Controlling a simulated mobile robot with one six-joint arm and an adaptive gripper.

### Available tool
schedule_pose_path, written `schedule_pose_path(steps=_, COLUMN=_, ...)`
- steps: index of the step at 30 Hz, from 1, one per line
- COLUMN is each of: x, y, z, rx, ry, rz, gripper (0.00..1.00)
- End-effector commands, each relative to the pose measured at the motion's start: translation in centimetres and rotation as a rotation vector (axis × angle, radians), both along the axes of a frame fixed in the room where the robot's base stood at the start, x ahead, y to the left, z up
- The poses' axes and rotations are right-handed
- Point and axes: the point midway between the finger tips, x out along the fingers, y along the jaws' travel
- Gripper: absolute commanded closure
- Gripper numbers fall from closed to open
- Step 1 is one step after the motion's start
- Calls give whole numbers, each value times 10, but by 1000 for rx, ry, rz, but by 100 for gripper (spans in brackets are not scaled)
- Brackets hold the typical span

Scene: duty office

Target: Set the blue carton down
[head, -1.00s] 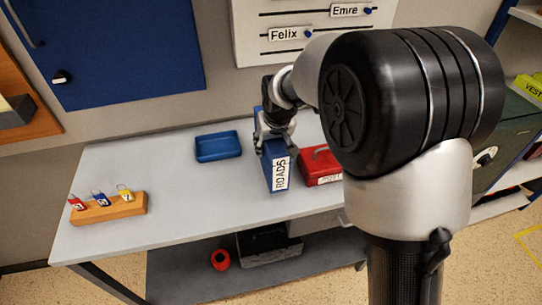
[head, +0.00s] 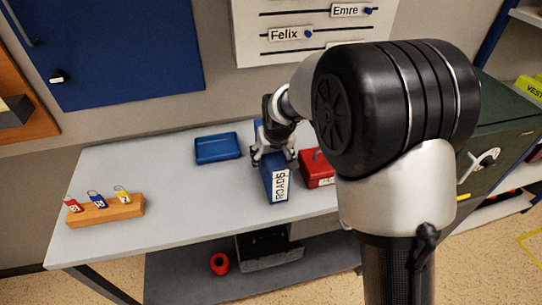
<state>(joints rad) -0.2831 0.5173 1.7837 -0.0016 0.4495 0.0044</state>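The blue carton (head: 268,177) is a tall box with a white label reading ROADS on its near face. It is upright over the table (head: 180,205), left of the red box. My gripper (head: 272,157) comes from above and behind, with its fingers on either side of the carton, and appears shut on it. The arm hides part of the gripper and the carton's far part. I cannot tell for certain whether the carton's bottom touches the tabletop.
A blue tray (head: 217,149) lies behind and left of the carton. A red box (head: 318,171) stands close on its right. The tabletop between block and carton is clear.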

Motion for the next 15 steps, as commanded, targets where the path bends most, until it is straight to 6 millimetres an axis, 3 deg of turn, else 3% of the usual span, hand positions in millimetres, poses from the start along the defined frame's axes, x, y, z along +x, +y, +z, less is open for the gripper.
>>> schedule_pose_path(steps=9, x=0, y=0, z=3, rx=0, ry=-1, rz=0, gripper=34)
schedule_pose_path(steps=15, x=-9, y=-2, z=31, rx=1, ry=-4, rz=0, gripper=34)
